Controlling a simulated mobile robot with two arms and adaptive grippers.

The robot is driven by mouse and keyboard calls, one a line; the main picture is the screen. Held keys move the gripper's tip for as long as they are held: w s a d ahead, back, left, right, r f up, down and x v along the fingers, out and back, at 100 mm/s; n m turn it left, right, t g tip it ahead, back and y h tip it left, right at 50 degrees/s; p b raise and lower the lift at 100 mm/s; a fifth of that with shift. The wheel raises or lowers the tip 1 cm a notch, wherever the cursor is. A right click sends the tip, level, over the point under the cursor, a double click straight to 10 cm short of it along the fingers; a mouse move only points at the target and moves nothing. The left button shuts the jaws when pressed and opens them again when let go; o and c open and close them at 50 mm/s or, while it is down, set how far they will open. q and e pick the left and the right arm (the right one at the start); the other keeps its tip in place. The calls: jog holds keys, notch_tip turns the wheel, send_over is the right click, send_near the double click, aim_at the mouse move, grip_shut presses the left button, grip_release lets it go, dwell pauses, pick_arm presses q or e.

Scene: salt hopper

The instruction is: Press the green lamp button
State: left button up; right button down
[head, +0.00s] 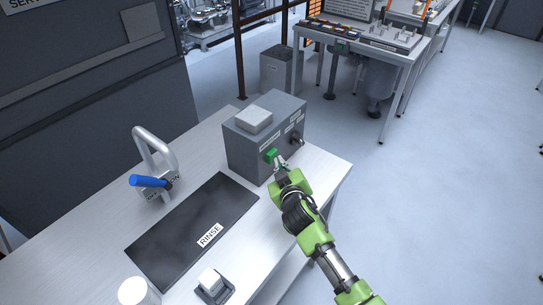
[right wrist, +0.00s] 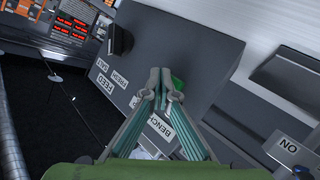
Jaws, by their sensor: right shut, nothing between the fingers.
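The green lamp button (head: 271,154) is on the front face of a grey box (head: 246,155) on the bench. My right gripper (head: 281,162) is shut and empty, with its fingertips close to the button, just right of it in the head view. In the right wrist view the shut fingertips (right wrist: 161,84) overlap the button, and part of its green surface (right wrist: 178,84) shows beside them. I cannot tell whether the tips touch it. My left gripper is not in view.
A dark knob or switch (head: 297,139) is on the same face, right of the button. A faucet with a blue handle (head: 149,181), a dark RINSE mat (head: 190,225), a small switch block (head: 212,285) and a white cylinder (head: 138,291) are on the bench.

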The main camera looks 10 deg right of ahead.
jog(key=shift+w+a, duration=0.1)
dwell(0.6)
jog(key=shift+w+a, duration=0.25)
jog(key=shift+d+r, duration=0.1)
jog(key=shift+s+d, duration=0.15)
jog(key=shift+s, duration=0.15)
dwell(0.3)
jog(key=s+d+p, duration=0.3)
jog(key=s+d, duration=0.1)
jog(key=shift+s+d, duration=0.15)
dwell(0.4)
